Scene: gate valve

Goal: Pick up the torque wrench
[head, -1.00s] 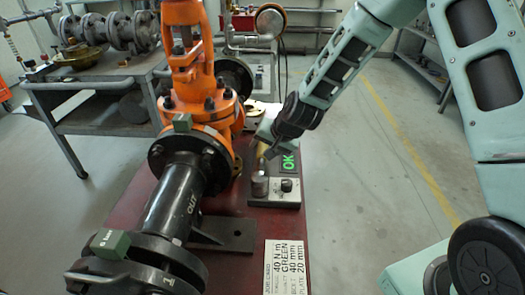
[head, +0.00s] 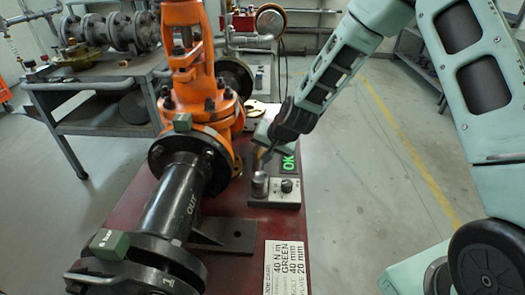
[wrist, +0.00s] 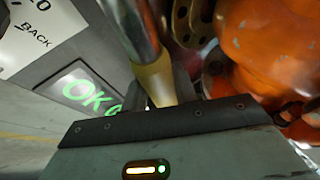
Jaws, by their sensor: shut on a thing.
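The torque wrench shows in the wrist view as a bright metal shaft (wrist: 127,22) with a yellow grip section (wrist: 155,80). My gripper (wrist: 162,98) is shut on the yellow section, and the shaft runs away from it toward the top of the picture. In the head view my gripper (head: 264,150) is low over the back of the grey tester box (head: 285,197), just right of the orange valve.
The tester's green OK display (wrist: 92,92) is close to my gripper. The orange gate valve (head: 200,100) and its black flanged pipe (head: 178,205) stand close on the left. A job card (head: 285,265) lies on the red bench (head: 240,270).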

